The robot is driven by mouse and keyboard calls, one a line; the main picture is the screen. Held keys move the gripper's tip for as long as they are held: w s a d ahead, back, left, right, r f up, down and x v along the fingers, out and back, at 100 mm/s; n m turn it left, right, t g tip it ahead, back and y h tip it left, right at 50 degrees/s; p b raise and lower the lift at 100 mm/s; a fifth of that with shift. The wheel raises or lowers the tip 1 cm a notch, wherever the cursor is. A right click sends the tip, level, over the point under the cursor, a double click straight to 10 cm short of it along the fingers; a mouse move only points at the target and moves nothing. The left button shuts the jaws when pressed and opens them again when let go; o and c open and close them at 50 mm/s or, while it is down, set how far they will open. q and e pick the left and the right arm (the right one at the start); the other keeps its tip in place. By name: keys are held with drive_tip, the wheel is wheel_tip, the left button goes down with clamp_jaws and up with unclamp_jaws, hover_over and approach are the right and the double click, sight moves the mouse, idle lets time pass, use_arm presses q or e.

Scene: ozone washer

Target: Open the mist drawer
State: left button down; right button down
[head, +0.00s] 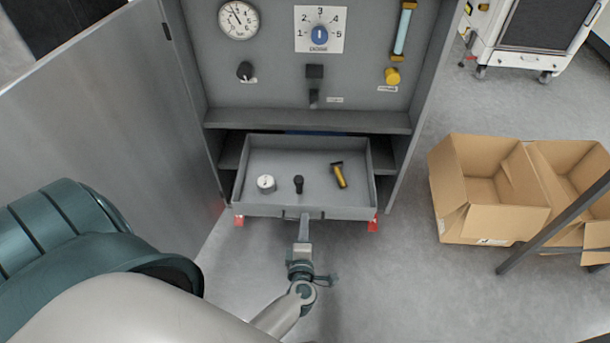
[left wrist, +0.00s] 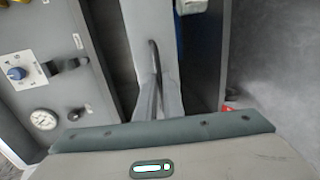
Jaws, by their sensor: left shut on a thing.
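The mist drawer (head: 270,204) is a grey open-topped tray low in the grey cabinet. It stands pulled out toward me, and its inside shows. A small gauge (head: 266,183), a black knob-like part (head: 299,184) and a yellow-and-black part (head: 339,175) lie in it. My left gripper (head: 304,222) is at the middle of the drawer's front, shut on its handle. The fingers hide most of the handle in the head view. In the left wrist view the fingers (left wrist: 158,98) meet at a thin dark bar, the handle (left wrist: 155,52). My right gripper is not in view.
The cabinet panel above holds a pressure gauge (head: 239,20), a blue ozone dial (head: 319,35) and a yellow valve (head: 392,76). A cabinet door (head: 110,110) stands open at left. Open cardboard boxes (head: 490,190) sit at right. Floor between drawer and boxes is clear.

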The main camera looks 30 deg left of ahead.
use_arm(q)
drive_tip(key=shift+s+d, duration=0.2)
drive_tip(key=shift+s, duration=0.05)
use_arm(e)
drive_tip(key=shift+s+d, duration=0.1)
use_arm(q)
drive_tip(key=c, duration=1.9)
unclamp_jaws()
drive_tip(key=shift+s, duration=0.1)
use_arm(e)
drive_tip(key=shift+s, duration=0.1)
